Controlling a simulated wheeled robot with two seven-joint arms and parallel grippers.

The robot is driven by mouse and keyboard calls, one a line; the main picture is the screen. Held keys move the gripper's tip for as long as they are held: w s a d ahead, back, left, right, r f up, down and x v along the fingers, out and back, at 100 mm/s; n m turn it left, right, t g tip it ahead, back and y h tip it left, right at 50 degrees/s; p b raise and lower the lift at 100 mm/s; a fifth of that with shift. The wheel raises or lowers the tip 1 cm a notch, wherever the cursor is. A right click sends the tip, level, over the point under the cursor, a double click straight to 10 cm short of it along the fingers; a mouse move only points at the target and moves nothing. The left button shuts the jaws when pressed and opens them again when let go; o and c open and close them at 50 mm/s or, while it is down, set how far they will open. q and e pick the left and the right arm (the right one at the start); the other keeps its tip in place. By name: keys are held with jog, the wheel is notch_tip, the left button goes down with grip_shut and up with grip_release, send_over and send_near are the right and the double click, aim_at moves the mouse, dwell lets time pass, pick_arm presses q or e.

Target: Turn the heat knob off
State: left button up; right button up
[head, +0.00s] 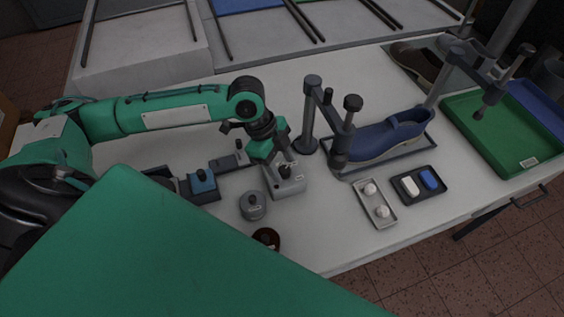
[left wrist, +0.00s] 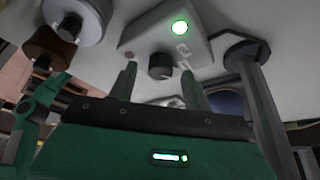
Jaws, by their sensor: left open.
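The heat knob is a short black knob (left wrist: 161,66) on a pale grey control box (left wrist: 205,50) with a lit green lamp (left wrist: 180,28). In the head view the box (head: 289,188) stands mid-table, with the dark knob (head: 285,171) on its top. My left gripper (head: 278,162) is open just above the box and partly covers it. In the left wrist view the two fingers (left wrist: 160,72) appear on either side of the knob; I cannot tell whether they touch it. My right gripper is not in view.
A round grey pot (head: 252,206) and a brown pot (head: 266,238) stand near the box. A blue-topped block (head: 202,182) is to the left. A stand (head: 310,120) and a blue shoe (head: 385,138) are to the right, with small trays (head: 375,216) in front.

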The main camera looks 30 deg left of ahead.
pick_arm(q)
jog(key=shift+d+f, duration=0.15)
jog(key=shift+f, duration=0.2)
jog(key=c, duration=1)
jog(key=shift+r+n+p, duration=0.2)
jog(key=shift+n+p, duration=0.2)
jog(key=shift+p, duration=0.3)
jog(key=n+t+p, duration=0.1)
jog(key=n+p, duration=0.2)
jog(key=p, duration=0.1)
jog(key=n+t+y+p, duration=0.1)
jog(key=n+p, duration=0.2)
jog(key=p, duration=0.1)
jog(key=n+t+p, duration=0.1)
jog(key=n+p, duration=0.2)
jog(key=p, duration=0.2)
jog(key=shift+s+d+r+y, duration=0.1)
jog(key=shift+s+d+y, duration=0.15)
jog(key=shift+y, duration=0.15)
jog(key=shift+n+t+p, duration=0.3)
jog(key=shift+n+p, duration=0.4)
jog(key=shift+n, duration=0.2)
jog(key=shift+f+n+y, duration=0.2)
jog(key=shift+n+y, duration=0.1)
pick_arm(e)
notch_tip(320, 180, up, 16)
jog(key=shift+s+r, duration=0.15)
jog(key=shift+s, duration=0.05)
pick_arm(q)
jog(key=o, duration=1)
